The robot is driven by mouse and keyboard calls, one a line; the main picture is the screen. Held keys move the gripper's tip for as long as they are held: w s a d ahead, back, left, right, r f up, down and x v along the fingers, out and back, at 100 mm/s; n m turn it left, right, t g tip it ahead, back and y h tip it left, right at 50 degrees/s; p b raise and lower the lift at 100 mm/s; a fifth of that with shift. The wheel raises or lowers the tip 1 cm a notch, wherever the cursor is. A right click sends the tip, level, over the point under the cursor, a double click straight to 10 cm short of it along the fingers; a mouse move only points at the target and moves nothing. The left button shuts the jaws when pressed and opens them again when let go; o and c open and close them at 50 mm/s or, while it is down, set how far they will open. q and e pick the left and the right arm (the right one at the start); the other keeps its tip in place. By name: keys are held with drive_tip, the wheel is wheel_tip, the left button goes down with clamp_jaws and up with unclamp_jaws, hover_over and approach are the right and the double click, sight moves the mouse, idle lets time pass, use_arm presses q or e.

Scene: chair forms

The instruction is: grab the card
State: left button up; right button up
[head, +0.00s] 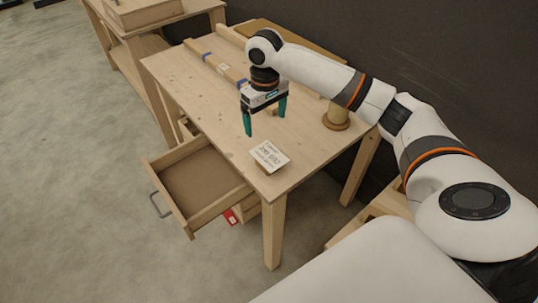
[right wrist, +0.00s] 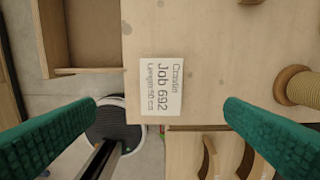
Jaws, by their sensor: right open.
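The card (head: 270,156) is a small white rectangle with dark print, lying on the wooden table (head: 190,85) close to its near corner. In the right wrist view the card (right wrist: 162,87) reads "Job 692" and lies by the table edge, between and beyond the two green fingers. My right gripper (head: 265,118) is open and empty. It hangs above the table, up and slightly left of the card in the head view, apart from it. My left gripper is not in view.
An open, empty-looking drawer (head: 195,190) juts out from the table's left side. A wooden spool (head: 336,117) with cord stands at the table's right. A long wooden piece with blue bands (head: 222,68) lies at the back. Bare tabletop surrounds the card.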

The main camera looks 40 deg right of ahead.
hover_over(267, 154)
drive_tip(key=f, duration=0.6)
drive_tip(key=shift+w+d+f+p, duration=0.1)
drive_tip(key=shift+w+d+p, duration=0.1)
drive_tip(key=shift+p, duration=0.2)
drive_tip(key=f, duration=0.2)
drive_tip(key=f+p, duration=0.1)
drive_tip(key=f, duration=0.1)
drive_tip(key=shift+s+a, duration=0.15)
drive_tip(key=shift+s, duration=0.05)
drive_tip(key=shift+f, duration=0.7)
drive_tip(key=c, duration=1)
